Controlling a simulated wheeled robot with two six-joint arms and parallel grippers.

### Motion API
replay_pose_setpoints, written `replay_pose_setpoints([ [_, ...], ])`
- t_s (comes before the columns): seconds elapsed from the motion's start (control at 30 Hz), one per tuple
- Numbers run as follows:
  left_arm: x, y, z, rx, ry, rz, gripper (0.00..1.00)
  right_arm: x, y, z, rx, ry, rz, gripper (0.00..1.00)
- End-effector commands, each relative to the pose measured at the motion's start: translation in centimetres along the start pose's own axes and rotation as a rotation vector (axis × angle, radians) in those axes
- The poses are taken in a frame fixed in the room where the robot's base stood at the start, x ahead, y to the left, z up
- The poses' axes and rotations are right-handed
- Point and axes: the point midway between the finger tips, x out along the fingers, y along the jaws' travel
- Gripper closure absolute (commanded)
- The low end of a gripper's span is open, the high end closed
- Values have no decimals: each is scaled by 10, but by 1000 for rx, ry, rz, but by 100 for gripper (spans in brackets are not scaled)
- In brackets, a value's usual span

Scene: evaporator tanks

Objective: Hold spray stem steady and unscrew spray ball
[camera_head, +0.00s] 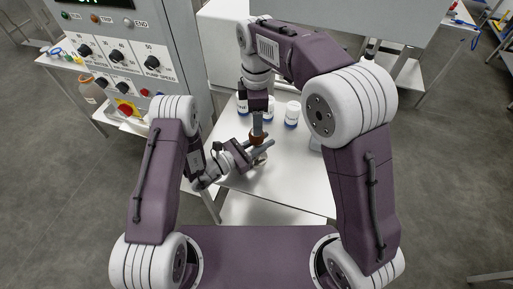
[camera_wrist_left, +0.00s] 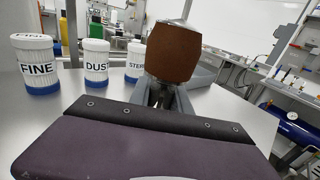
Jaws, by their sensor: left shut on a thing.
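A brown, barrel-shaped piece (camera_head: 257,139) is above the table, between my two grippers. It fills the upper middle of the left wrist view (camera_wrist_left: 173,52). I cannot tell whether it is part of the spray stem or a grip around it. My left gripper (camera_head: 264,148) comes in from the left and is shut on the spray stem at or just below the brown piece; its fingers hide the contact. My right gripper (camera_head: 257,123) points down from above, directly over the brown piece; whether its fingers are closed does not show. The spray ball cannot be made out clearly.
White jars with blue bases, labelled FINE (camera_wrist_left: 38,68), DUST (camera_wrist_left: 95,70) and STER (camera_wrist_left: 136,62), stand behind on the table (camera_head: 290,182). A grey tray (camera_wrist_left: 204,75) is beyond the brown piece. A control panel (camera_head: 125,55) stands at left. The table's front is clear.

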Motion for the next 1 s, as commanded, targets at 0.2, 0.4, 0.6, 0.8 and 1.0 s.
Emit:
replay_pose_setpoints([
  [0.2, 0, 0, 0, -1, 1, 0, 100, 0, 0, 0, 317, 0, 0, 40],
  [0.4, 0, 0, -1, -1, 2, 0, 100, 0, 0, 0, 993, 0, 0, 40],
  [0.6, 0, 0, -1, -1, 2, 0, 100, 0, 0, 0, 1686, 0, 0, 40],
  [0.8, 0, 0, -1, -1, 2, 0, 100, 0, 0, 0, 2371, 0, 0, 40],
  [1.0, 0, 0, -1, -1, 2, 0, 100, 0, 0, 0, 2898, 0, 0, 40],
])
